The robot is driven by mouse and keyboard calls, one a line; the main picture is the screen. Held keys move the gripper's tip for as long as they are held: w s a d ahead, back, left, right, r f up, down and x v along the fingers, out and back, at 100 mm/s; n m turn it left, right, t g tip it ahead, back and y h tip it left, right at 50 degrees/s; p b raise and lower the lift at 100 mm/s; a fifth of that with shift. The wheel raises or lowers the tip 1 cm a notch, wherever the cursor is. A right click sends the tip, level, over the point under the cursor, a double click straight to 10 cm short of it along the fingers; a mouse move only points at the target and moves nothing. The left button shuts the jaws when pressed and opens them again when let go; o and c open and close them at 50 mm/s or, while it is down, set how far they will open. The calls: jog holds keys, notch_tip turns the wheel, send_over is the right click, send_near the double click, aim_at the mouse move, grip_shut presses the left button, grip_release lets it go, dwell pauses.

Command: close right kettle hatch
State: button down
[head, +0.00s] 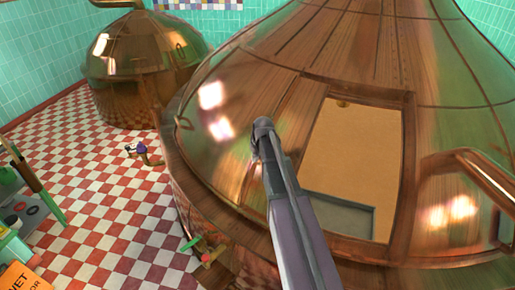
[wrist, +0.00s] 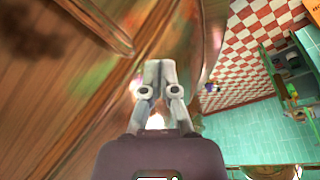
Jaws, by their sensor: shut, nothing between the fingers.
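The large copper kettle (head: 240,85) fills the right of the head view. Its hatch opening (head: 350,150) is uncovered, showing a tan interior and a grey part inside. A framed copper panel (head: 460,205) with a raised bar lies to the right of the opening; I cannot tell whether it is the hatch's lid. My gripper (head: 262,128) is shut and empty, over the kettle's surface just left of the opening. In the wrist view my gripper (wrist: 154,72) points along the copper surface; contact cannot be told.
A smaller copper kettle (head: 140,60) stands at the back left. The red and white checkered floor (head: 100,200) is mostly open. An orange sign (head: 18,278) and green equipment (head: 12,185) stand at the left edge. A small valve (head: 210,255) projects from the large kettle's lower side.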

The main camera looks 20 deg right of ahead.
jog(key=shift+t, duration=0.3)
jog(key=w+d+r+p, duration=0.1)
jog(key=d, duration=0.1)
jog(key=w+d+r+p, duration=0.1)
jog(key=w+d+r, duration=0.1)
jog(key=shift+w+r, duration=0.25)
jog(key=shift+r, duration=0.05)
jog(key=shift+f, duration=0.25)
jog(key=b, duration=1)
send_over(257, 168)
notch_tip(257, 168, down, 9)
jog(key=shift+s+f, duration=0.1)
